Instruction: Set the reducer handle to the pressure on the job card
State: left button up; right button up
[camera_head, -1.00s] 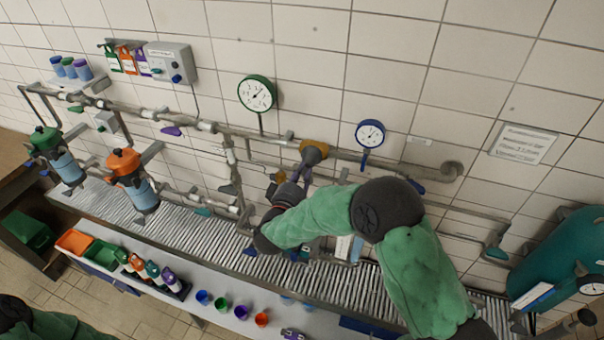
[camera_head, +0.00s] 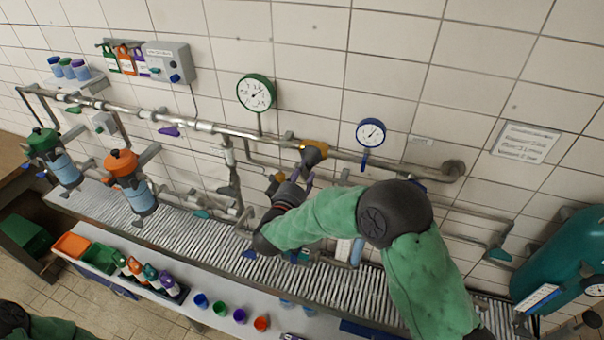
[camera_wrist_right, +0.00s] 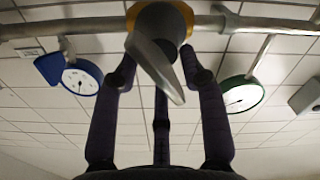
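The reducer (camera_head: 313,151) is a yellow-brown body on the wall pipe. In the right wrist view its grey handle (camera_wrist_right: 158,68) points down and to the right from the yellow collar. My right gripper (camera_wrist_right: 160,75) is just in front of it, with dark fingers spread on both sides of the handle. Gaps show between fingers and handle. A green-rimmed gauge (camera_head: 256,92) is left of the reducer and a blue-rimmed gauge (camera_head: 370,133) right of it. A white card (camera_head: 525,142) with printed lines, too small to read, hangs on the wall at right. My left gripper is out of view.
A long pipe (camera_head: 215,127) runs along the tiled wall. Orange (camera_head: 123,163) and green-topped (camera_head: 43,142) filters stand at left. Coloured cups (camera_head: 220,308) and bottles are on the front bench. A teal tank (camera_head: 570,255) is at right.

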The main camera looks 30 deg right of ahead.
jog(key=v, duration=1.2)
dwell(2.2)
